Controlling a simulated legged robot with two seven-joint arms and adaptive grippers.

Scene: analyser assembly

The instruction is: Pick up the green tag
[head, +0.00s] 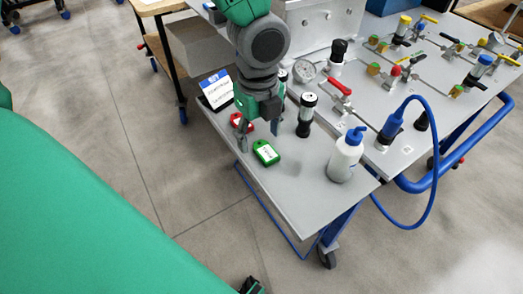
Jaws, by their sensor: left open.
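The green tag (266,153) lies flat on the left part of the grey table top, near its left edge, with a white label facing up. My left gripper (259,131) points down just behind the tag, with its fingers apart. It is open and holds nothing. I cannot tell its exact height above the table. A red tag (237,120) lies behind the green one, partly hidden by a finger.
A black-and-white cylinder (306,116) and a white squeeze bottle (345,157) with a blue cap stand right of the green tag. A blue-and-white label card (217,91) is behind left. Valves, a gauge (304,71) and a blue hose (433,165) fill the right side.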

